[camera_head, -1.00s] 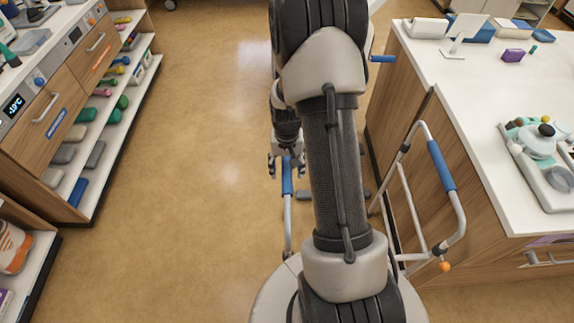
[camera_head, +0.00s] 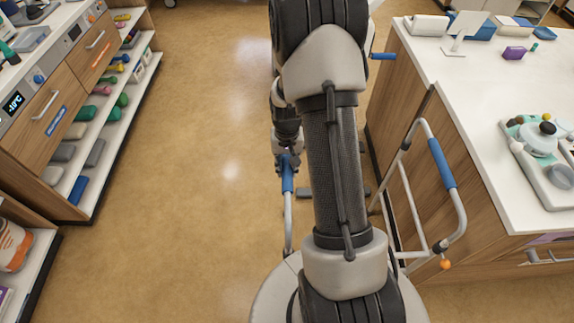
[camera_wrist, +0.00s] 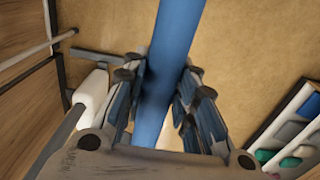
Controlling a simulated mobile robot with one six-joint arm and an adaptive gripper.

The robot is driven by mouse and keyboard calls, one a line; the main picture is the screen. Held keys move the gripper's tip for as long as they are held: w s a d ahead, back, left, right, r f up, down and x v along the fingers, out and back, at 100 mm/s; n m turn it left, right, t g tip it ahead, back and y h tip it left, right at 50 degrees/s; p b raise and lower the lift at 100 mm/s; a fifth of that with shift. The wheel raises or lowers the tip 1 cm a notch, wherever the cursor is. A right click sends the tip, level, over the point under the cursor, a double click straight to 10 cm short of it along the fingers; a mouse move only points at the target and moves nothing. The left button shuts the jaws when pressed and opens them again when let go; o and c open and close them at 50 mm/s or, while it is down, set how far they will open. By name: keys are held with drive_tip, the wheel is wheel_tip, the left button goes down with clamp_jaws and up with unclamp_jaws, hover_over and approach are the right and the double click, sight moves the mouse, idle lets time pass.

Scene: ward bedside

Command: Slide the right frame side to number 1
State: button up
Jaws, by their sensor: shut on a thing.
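A metal frame with blue grips stands in front of me, partly hidden behind my arm. Its left-hand blue grip (camera_head: 288,180) sits on an upright tube that bends down toward my base. My gripper (camera_head: 287,162) is shut on this grip near its far end. In the wrist view the blue grip (camera_wrist: 172,55) runs between the fingers of my gripper (camera_wrist: 158,88). The right-hand frame side (camera_head: 415,205) has its own blue grip (camera_head: 441,164) and an orange knob (camera_head: 445,265) low down. I cannot make out any number on the frame.
A wooden counter (camera_head: 480,90) with a white top stands close to the right-hand frame side. A drawer cabinet with low shelves (camera_head: 100,150) stands at the left.

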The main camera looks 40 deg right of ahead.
drive_tip(key=shift+c, duration=0.7)
drive_tip(key=shift+f, duration=1.25)
drive_tip(key=o, duration=1.2)
drive_tip(key=shift+o, duration=0.2)
drive_tip(key=shift+r+p, duration=2.35)
drive_tip(key=shift+r, duration=1.15)
